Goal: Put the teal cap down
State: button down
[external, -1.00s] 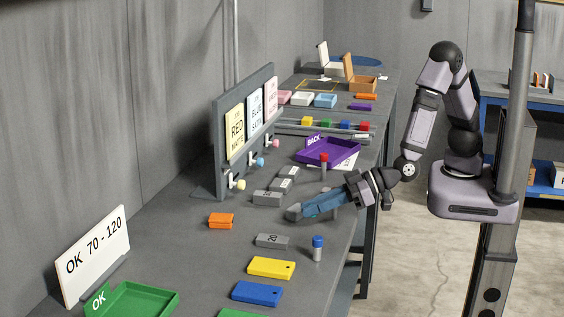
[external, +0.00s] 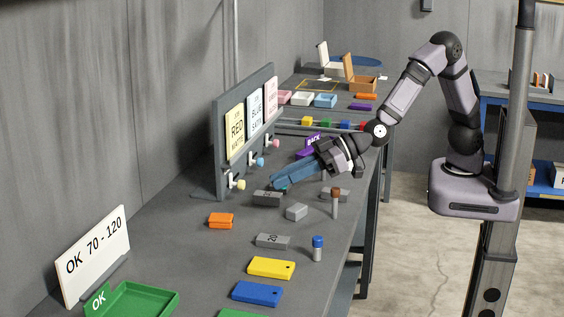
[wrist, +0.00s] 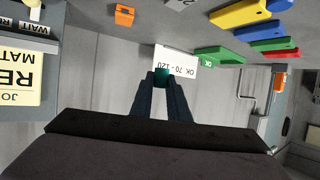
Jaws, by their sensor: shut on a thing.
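My gripper (external: 277,182) is shut on the small teal cap (wrist: 161,77), which shows between the fingertips in the wrist view. In the external view only a sliver of teal shows by the fingertips, low over the bench near the foot of the card board. A grey block (external: 267,198) lies just in front of the fingertips. From this angle I cannot tell whether the cap touches anything below.
The card board (external: 217,150) with hooks stands left of my gripper. Bench around the orange block (external: 221,220) is clear.

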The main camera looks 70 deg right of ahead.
jog(key=w+d+r+n+y, duration=0.1)
jog(key=w+d+r, duration=0.15)
jog(key=w, duration=0.55)
jog(key=r, duration=0.1)
send_over(235, 210)
jog(key=shift+m+h, duration=0.3)
jog(key=shift+h, duration=0.1)
notch_tip(235, 210, down, 12)
jog(key=shift+a+f+b, duration=0.1)
jog(key=shift+f+b, duration=0.15)
jog(key=shift+b, duration=0.25)
jog(key=shift+f+p, duration=0.45)
jog(key=shift+f, duration=2.1)
jog(key=shift+f, duration=0.1)
jog(key=shift+f, duration=0.15)
jog(key=c, duration=1.7)
grip_release()
jog(key=shift+r, duration=0.35)
